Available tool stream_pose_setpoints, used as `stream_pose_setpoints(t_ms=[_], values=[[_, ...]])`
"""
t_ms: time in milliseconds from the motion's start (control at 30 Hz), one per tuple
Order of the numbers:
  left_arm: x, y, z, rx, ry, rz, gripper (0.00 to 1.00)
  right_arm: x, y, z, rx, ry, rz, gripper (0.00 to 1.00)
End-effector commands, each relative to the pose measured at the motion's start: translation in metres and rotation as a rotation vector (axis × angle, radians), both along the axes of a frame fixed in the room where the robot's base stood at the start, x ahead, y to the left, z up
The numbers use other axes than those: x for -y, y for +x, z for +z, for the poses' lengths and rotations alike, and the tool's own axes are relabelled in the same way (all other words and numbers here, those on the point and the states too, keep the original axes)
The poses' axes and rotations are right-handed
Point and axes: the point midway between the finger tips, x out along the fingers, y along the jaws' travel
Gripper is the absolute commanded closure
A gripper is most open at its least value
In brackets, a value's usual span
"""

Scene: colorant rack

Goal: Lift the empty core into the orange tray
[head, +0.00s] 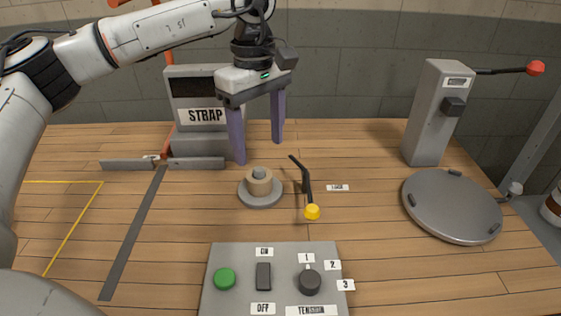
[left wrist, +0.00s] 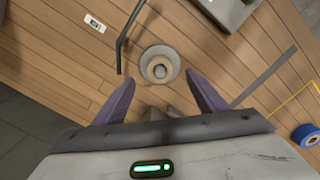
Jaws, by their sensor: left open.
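The empty core (head: 259,182) is a short tan cylinder. It stands upright around a grey peg on a round grey base (head: 261,200) in the middle of the table. It also shows in the left wrist view (left wrist: 150,69), ahead of the fingers. My left gripper (head: 258,155) is open and empty above and slightly behind the core, its two purple fingers pointing down and apart. In the left wrist view the left gripper (left wrist: 160,85) has its fingers either side of the core's line. No orange tray is seen. My right gripper is not in view.
A black lever with a yellow knob (head: 312,211) stands just right of the core. The STRAP machine (head: 200,110) is behind left. A control panel (head: 235,255) is in front. A round grey plate (head: 453,205) and grey post (head: 432,115) are right. A blue roll (left wrist: 306,136) lies beside yellow lines.

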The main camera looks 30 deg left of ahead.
Motion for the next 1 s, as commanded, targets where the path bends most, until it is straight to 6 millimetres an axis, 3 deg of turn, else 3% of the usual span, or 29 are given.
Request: stream_pose_setpoints(t_ms=[400, 800, 1000], values=[[-0.006, 0.000, -0.046, 0.002, 0.016, 0.002, 0.34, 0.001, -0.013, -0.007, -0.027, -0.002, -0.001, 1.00], [-0.007, 0.000, -0.094, 0.001, 0.015, 0.003, 0.34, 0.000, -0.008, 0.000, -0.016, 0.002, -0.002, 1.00], [-0.007, 0.000, -0.100, 0.003, 0.015, 0.003, 0.34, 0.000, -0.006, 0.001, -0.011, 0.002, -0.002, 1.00]])
